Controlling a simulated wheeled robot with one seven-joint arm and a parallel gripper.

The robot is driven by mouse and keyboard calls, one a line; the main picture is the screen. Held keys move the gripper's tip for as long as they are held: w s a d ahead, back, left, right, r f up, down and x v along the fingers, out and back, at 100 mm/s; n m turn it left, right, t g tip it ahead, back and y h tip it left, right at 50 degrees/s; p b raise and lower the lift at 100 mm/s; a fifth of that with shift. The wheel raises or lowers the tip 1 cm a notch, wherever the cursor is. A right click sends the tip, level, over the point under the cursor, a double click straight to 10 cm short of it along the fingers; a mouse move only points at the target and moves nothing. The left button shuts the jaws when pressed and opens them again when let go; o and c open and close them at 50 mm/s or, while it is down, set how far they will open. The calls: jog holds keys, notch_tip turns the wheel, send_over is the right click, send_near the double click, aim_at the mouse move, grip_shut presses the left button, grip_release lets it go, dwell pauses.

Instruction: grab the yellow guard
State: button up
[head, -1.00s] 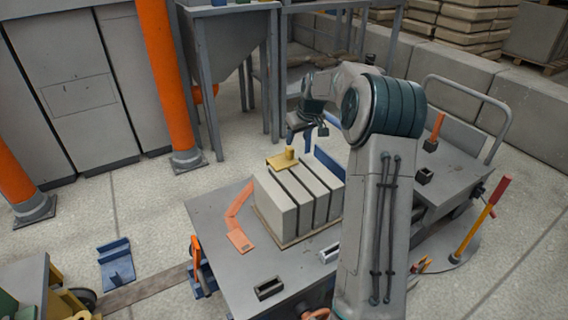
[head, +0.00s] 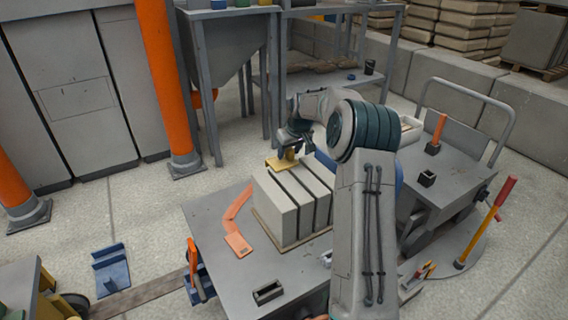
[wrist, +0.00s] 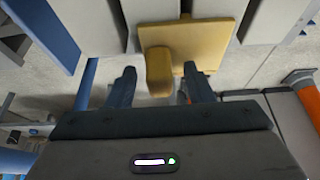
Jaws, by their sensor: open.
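In the wrist view the guard's plate (wrist: 205,42) sits past the fingertips. Its rounded grip (wrist: 159,72) shows between the two dark fingers of my gripper (wrist: 160,76), with a visible gap on each side. The fingers are apart and hold nothing. In the head view the gripper partly hides the grip.
The blocks stand on a grey table (head: 215,215) with an orange strap-like piece (head: 238,243) and a small dark open box (head: 268,291). A grey cart (head: 450,185) stands at right. An orange post (head: 160,80) rises behind left. A blue bracket (head: 111,270) lies on the floor.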

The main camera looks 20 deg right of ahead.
grip_shut()
